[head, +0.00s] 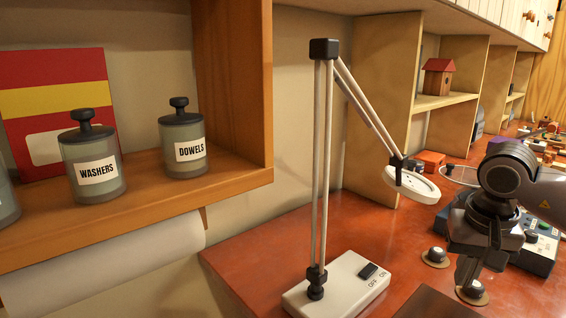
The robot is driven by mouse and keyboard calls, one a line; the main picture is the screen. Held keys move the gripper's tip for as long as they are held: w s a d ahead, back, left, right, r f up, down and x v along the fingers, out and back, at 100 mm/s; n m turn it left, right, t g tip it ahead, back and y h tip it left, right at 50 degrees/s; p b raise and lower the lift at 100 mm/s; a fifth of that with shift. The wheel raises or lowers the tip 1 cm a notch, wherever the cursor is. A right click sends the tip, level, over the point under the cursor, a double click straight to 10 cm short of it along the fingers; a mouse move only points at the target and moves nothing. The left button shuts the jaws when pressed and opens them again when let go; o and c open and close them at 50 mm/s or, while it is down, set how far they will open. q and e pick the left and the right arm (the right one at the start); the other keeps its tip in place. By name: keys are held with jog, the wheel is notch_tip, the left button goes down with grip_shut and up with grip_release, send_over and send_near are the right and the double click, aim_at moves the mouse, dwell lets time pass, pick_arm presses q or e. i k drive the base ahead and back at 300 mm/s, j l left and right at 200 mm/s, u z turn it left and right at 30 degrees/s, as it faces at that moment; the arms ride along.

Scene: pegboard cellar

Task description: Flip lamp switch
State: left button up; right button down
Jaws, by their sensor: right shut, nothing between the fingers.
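A desk lamp stands on the red-brown bench, with a white base (335,290), two pale upright rods and an angled arm ending in a round white head (412,184). A small black switch (368,270) sits on the base, with OFF and ON printed beside it. I cannot tell which side of the switch is pressed. My right gripper (467,280) comes in from the right and points down, shut and empty, to the right of the base and apart from the switch. My left gripper is not in view.
Two dark knobs on round brass-coloured plates (435,257) are on the bench near my right gripper. A blue-grey box (535,247) with buttons is behind it. A wooden shelf (150,212) at left holds jars. Bare bench (260,250) shows left of the lamp.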

aim_at(370, 268)
jog(key=k+l, duration=0.55)
jog(key=l, duration=0.15)
jog(key=k+l, duration=0.55)
jog(key=l, duration=0.15)
